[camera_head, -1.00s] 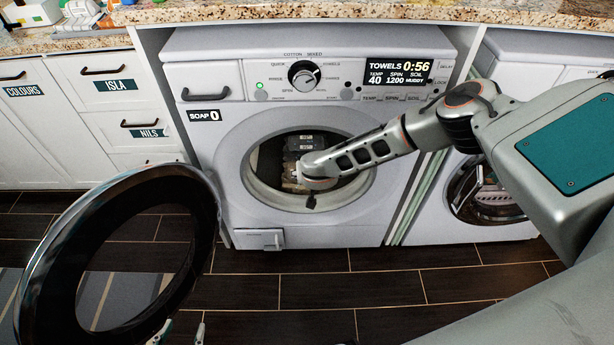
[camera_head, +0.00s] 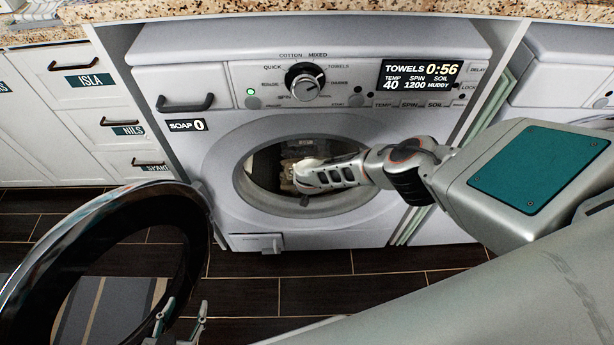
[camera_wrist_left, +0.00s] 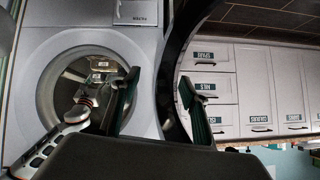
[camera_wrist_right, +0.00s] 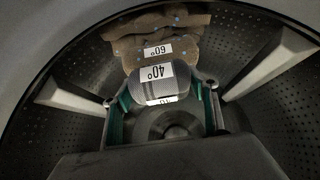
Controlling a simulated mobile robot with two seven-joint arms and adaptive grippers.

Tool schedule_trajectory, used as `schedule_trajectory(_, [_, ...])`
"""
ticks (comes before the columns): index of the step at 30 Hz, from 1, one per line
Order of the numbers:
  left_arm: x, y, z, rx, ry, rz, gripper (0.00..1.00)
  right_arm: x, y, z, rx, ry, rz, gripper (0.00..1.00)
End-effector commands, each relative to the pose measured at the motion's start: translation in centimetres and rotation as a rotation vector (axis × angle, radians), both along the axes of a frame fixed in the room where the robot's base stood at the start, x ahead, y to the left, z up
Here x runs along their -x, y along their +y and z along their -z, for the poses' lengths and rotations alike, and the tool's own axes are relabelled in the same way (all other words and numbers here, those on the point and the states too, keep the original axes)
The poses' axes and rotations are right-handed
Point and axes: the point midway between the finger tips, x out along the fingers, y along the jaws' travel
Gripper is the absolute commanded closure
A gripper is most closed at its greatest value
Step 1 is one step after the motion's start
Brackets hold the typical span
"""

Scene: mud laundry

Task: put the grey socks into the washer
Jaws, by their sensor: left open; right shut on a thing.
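The grey socks (camera_wrist_right: 160,85), a rolled bundle with a 40° tag, are inside the drum in the right wrist view. My right gripper (camera_wrist_right: 163,98) is shut on them, one finger on each side. In the head view my right forearm reaches through the round opening of the washer (camera_head: 215,80), which hides most of that gripper. The washer door (camera_head: 195,228) stands swung open to the left. My left gripper (camera_head: 180,325) is open and empty, low beside the door; its spread fingers also show in the left wrist view (camera_wrist_left: 160,100).
Brown muddy laundry with a 60° tag (camera_wrist_right: 157,50) lies in the drum beyond the socks. Pale drum paddles (camera_wrist_right: 270,65) flank the gripper. White labelled drawers (camera_head: 90,80) stand left and a second machine (camera_head: 570,85) right. Dark floor tiles (camera_head: 310,295) are clear in front.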

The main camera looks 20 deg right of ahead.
Motion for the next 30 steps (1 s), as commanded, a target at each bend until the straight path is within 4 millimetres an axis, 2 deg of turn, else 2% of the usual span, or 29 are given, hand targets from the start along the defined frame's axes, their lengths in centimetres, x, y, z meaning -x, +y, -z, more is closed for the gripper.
schedule_trajectory(1, [0.9,0.1,1.6,-0.003,0.026,-0.001,0.55,0.7,0.0,2.5,0.0,0.015,0.001,0.63])
schedule_trajectory(3, [0.9,0.0,1.5,-0.001,0.022,0.0,0.55,0.7,0.1,3.4,0.0,0.014,0.0,0.63])
schedule_trajectory(9, [-0.7,-0.4,-0.2,0.009,-0.021,0.006,0.55,0.2,0.0,4.2,0.0,0.004,0.0,0.63])
schedule_trajectory(17, [-0.7,-1.0,0.7,0.016,-0.019,0.023,0.55,0.6,0.0,7.9,0.0,0.012,0.0,0.63])
schedule_trajectory(23, [-1.6,-1.2,-0.8,0.015,-0.046,0.031,0.55,0.0,0.0,7.3,0.0,0.001,0.0,0.63])
schedule_trajectory(30, [-1.4,-1.1,-0.3,0.016,-0.039,0.028,0.55,0.1,0.0,7.9,0.001,0.003,0.0,0.63])
